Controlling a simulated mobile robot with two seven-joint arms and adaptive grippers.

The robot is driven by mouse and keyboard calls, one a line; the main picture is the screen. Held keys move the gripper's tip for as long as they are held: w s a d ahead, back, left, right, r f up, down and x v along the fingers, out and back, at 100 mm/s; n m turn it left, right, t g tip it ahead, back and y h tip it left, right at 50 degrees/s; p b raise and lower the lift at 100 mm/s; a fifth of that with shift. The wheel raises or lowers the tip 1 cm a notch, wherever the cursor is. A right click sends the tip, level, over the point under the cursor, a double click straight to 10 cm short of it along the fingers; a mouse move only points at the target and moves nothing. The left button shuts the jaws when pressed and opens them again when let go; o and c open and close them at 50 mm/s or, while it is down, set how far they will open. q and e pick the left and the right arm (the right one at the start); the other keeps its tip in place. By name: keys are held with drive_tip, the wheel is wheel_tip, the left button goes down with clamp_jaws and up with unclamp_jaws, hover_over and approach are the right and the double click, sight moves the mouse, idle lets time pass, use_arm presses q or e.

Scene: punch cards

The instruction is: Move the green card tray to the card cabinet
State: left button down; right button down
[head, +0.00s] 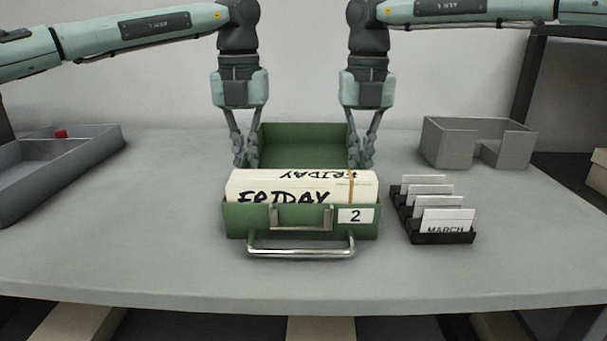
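The green card tray (239,221) stands on the grey table near the middle, its front toward me. It has a metal handle (301,252), a label reading 2, and a block of white cards (303,184) marked FRIDAY with a band around it. The rear part of the tray is empty. My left gripper (245,160) points down at the tray's left side wall, and my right gripper (361,160) points down at its right side wall. Their fingertips are close together by the walls; whether they clamp them is unclear. I cannot identify the card cabinet in this view.
A black rack of cards (444,237) marked MARCH stands just right of the tray. A grey open box (450,146) is behind it. A grey divided bin (88,146) lies at the far left. A dark frame (527,82) rises at the right. The table left of the tray is clear.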

sight(240, 167)
use_arm(q)
drive_tip(key=shift+w+r, duration=0.1)
drive_tip(key=shift+r, duration=0.15)
use_arm(e)
drive_tip(key=shift+w+r, duration=0.1)
drive_tip(key=shift+r, duration=0.15)
